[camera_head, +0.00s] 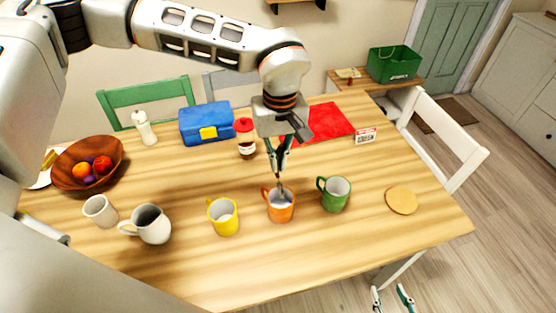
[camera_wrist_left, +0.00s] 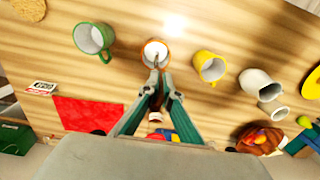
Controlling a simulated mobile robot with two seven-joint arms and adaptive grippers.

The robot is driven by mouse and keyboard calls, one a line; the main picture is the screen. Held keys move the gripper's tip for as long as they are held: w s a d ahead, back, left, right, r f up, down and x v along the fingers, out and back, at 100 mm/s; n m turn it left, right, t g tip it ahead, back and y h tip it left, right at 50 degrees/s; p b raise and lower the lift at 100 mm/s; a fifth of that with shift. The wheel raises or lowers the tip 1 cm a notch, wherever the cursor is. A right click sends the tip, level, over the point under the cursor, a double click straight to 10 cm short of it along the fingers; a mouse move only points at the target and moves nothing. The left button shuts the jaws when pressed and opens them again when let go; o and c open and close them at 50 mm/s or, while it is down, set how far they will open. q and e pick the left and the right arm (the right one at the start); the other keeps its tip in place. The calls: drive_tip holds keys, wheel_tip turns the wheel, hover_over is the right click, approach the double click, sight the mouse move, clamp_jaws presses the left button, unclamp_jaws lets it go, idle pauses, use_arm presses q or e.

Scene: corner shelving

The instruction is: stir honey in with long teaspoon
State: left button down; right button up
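My left gripper (camera_head: 280,168) points down above the orange mug (camera_head: 281,208) on the table. Its fingers are closed together on a thin metal teaspoon (camera_head: 281,190), whose lower end is inside the mug. In the left wrist view the fingertips (camera_wrist_left: 160,78) meet at the spoon (camera_wrist_left: 155,62), and the orange mug (camera_wrist_left: 155,47) is just past them. The mug stands upright; what it contains is not clear. A jar with a red lid (camera_head: 245,138) stands behind and left of the mug. My right gripper (camera_head: 391,299) is low, off the table's front edge, open and empty.
A yellow mug (camera_head: 224,220) stands left of the orange mug, a green mug (camera_head: 335,197) right. A white jug (camera_head: 152,228), white cup (camera_head: 99,211), fruit bowl (camera_head: 66,178), blue lunchbox (camera_head: 196,131), red cloth (camera_head: 327,124) and round coaster (camera_head: 402,203) are also on the table.

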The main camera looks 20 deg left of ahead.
sight(278, 150)
idle(0.5)
use_arm(q)
drive_tip(key=shift+r, duration=2.55)
